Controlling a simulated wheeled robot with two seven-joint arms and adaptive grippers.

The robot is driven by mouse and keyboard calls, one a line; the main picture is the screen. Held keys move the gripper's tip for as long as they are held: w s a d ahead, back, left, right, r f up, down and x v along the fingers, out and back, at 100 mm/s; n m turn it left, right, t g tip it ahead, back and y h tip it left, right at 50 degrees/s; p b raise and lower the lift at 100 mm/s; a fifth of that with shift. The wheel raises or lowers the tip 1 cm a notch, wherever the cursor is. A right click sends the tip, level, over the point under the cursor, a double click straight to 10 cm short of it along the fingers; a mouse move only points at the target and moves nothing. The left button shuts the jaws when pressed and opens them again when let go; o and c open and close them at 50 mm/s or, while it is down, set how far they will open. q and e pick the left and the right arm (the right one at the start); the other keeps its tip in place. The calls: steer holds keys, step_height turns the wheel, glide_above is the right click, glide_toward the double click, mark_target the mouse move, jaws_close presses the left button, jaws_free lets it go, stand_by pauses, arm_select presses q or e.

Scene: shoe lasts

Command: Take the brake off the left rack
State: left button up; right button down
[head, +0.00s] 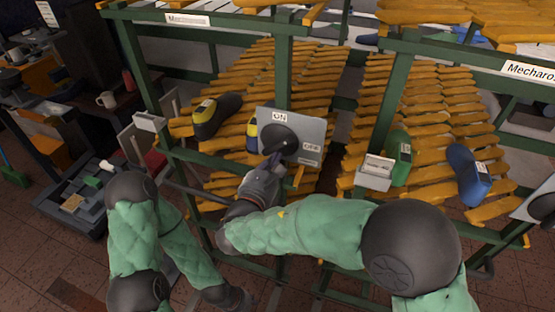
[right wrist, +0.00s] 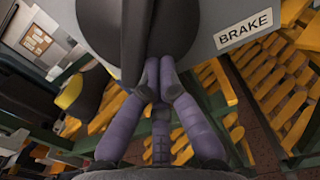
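The brake panel (head: 312,130) is a grey plate on the left rack (head: 284,75), with "ON" at its top and what looks like "OFF" at its right. A round black knob (head: 277,138) with a raised handle sits on it. In the right wrist view the knob (right wrist: 165,30) fills the top, beside a "BRAKE" label (right wrist: 243,30). My right gripper (head: 270,163) is at the knob's lower edge. Its fingers (right wrist: 160,72) are together, tips beside the handle's lower end; contact is unclear. My left forearm ends low in the head view, its fingers unclear.
Yellow slatted shelves (head: 240,92) fill the green racks. A black-and-yellow shoe last (head: 215,113) lies left of the panel; a green one (head: 398,158) and a blue one (head: 467,173) lie right. A grey-blue tray (head: 75,210) of parts stands at left.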

steer(key=shift+a+r, duration=0.1)
steer(key=shift+a, duration=0.05)
steer(key=shift+w+a+r, duration=0.15)
steer(key=shift+w+a, duration=0.1)
steer(key=shift+a, duration=0.35)
steer(key=shift+a+r+p, duration=0.1)
steer(key=shift+p, duration=0.3)
steer(key=shift+w+a+r+p, duration=0.2)
steer(key=shift+a+r+p, duration=0.15)
steer(key=shift+a, duration=0.1)
steer(key=shift+f, duration=0.7)
glide_toward(264, 153)
steer(key=shift+w+d+f+p, duration=0.2)
steer(key=shift+w+f+p, duration=0.25)
steer(key=shift+f, duration=0.3)
